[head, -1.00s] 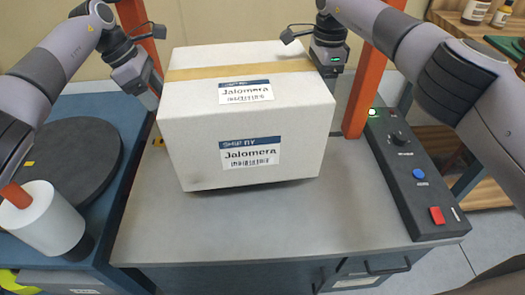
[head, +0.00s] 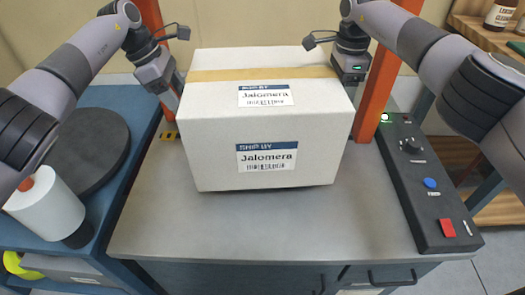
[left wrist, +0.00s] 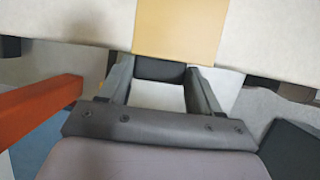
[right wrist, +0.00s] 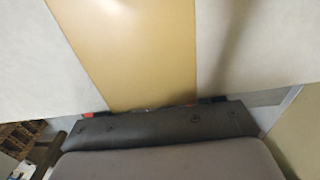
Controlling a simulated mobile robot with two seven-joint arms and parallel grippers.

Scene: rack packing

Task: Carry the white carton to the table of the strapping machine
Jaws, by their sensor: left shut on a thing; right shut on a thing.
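The white carton (head: 205,140), with tan tape and two "Jalomera" labels, is level over the grey table (head: 240,235) of the strapping machine, between the orange posts. A dark shadow lies under its front edge; I cannot tell whether it touches the table. My left gripper (head: 174,98) is shut on the carton's left side, and my right gripper (head: 350,80) is shut on its right side. The carton's taped side fills the top of the left wrist view (left wrist: 180,25) and the right wrist view (right wrist: 130,45). The right fingertips are mostly hidden by the carton.
A control panel (head: 425,200) with a blue button and a red switch runs along the table's right side. On the left, a blue bench (head: 110,97) holds a black disc (head: 85,150) and a white roll (head: 45,212). The table's front part is clear.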

